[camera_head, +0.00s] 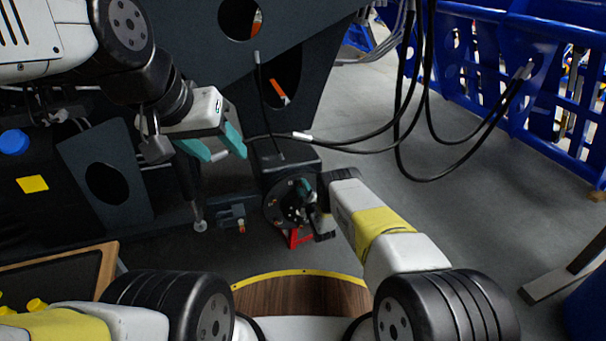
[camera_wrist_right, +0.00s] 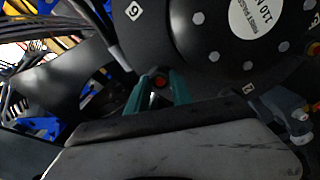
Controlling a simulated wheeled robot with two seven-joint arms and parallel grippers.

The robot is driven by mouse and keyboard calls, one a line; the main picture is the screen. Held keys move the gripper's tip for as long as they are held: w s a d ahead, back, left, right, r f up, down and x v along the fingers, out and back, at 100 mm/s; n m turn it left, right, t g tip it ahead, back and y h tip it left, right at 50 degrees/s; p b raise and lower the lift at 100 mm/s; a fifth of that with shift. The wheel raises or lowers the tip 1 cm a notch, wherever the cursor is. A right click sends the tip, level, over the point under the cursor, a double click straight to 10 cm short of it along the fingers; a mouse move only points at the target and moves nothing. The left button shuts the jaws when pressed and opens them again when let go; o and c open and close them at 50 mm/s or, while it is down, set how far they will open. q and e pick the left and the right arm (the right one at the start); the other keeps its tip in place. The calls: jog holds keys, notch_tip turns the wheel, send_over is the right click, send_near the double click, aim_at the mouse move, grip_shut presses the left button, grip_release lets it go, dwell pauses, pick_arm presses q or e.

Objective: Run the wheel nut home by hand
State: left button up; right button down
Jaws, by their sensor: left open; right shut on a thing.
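The dark round wheel hub (camera_head: 278,207) sits low at the end of the axle housing. In the right wrist view its face (camera_wrist_right: 205,45) carries several grey nut heads, number tags and a round white label. My right gripper (camera_head: 306,189) is at the hub's right side. In the right wrist view its teal fingers (camera_wrist_right: 159,80) are shut on a small orange-red wheel nut (camera_wrist_right: 160,83) near the hub's rim. How far the nut is threaded cannot be seen. My left gripper (camera_head: 224,155) is open and empty, above and left of the hub.
Black hoses (camera_head: 410,130) hang right of the hub. A red stand (camera_head: 295,237) is under it. Dark chassis plates (camera_head: 180,45) fill the back left, and a blue frame (camera_head: 550,120) stands at the right. A tray (camera_head: 50,275) is at the lower left. Grey floor between is clear.

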jog(key=m, duration=0.5)
jog(key=shift+d+f+m, duration=0.1)
jog(key=shift+m, duration=0.2)
jog(key=m, duration=0.6)
jog(key=shift+a+m, duration=0.2)
jog(key=shift+m, duration=0.1)
jog(key=c, duration=1.1)
grip_release()
jog(key=shift+w, duration=0.1)
jog(key=shift+o, duration=0.2)
jog(key=shift+c, duration=0.4)
jog(key=shift+c, duration=0.7)
